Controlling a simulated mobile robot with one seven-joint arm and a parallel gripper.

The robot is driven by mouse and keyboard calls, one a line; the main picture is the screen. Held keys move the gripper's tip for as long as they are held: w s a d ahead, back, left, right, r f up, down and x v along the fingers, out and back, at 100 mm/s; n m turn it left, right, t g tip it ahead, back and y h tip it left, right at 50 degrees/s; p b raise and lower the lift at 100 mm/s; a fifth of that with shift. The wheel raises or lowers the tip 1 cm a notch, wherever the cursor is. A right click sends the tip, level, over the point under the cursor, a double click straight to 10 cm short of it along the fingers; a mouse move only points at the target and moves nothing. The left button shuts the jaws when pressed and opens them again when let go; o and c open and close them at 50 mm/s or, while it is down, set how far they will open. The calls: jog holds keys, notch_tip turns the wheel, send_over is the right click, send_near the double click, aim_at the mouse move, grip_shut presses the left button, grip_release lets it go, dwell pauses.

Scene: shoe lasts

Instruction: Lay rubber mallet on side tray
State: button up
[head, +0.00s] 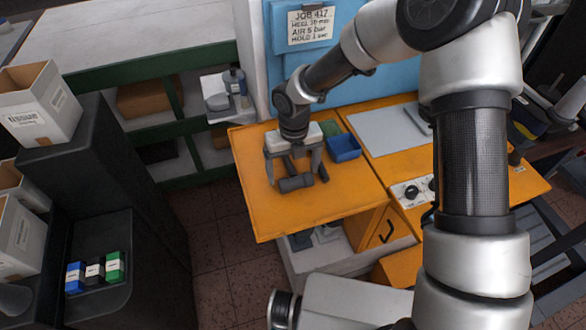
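The rubber mallet (296,184), with a dark cylindrical head, lies near the left front part of the orange workbench (345,195). Its handle is mostly hidden under my gripper. My gripper (296,178) points down over the mallet, with its fingers spread wide on either side of it. The fingers look apart from the head, and I see no grip on it. No tray is labelled as the side tray. A dark, tray-like ledge (110,228) is at the lower left, so I cannot tell for sure that this is it.
A blue bin (344,148) stands right of my gripper on the bench. A grey pad (388,132) and a knob panel (414,190) lie further right. Blue, black and green packs (95,270) sit on the left ledge. A tissue box (38,103) stands above. Floor shows between.

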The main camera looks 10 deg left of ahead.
notch_tip(320, 180, up, 12)
jog(key=p, duration=0.1)
jog(key=shift+s+d+r, duration=0.15)
dwell(0.5)
dwell(0.4)
jog(key=s+d+r+m+t+h+p, duration=0.1)
jog(key=s+d+r+m, duration=0.2)
jog(key=d+r+m, duration=0.55)
jog(key=s+d+r+m+t+h+p, duration=0.1)
jog(key=s+d+r+m, duration=0.2)
jog(key=d+r+m, duration=0.6)
jog(key=s+d+r+m+t+y+p, duration=0.1)
jog(key=s+d+r+m, duration=0.2)
jog(key=m, duration=0.9)
jog(key=s+d+r+m+t+p, duration=0.1)
jog(key=s+d+r+m+t, duration=0.1)
jog(key=s+d+m, duration=0.3)
jog(key=s+r+m, duration=0.1)
jog(key=s+m, duration=0.2)
jog(key=m, duration=0.3)
jog(key=shift+d+r+m+y, duration=0.25)
jog(key=shift+d+m+y, duration=0.1)
jog(key=shift+y, duration=0.05)
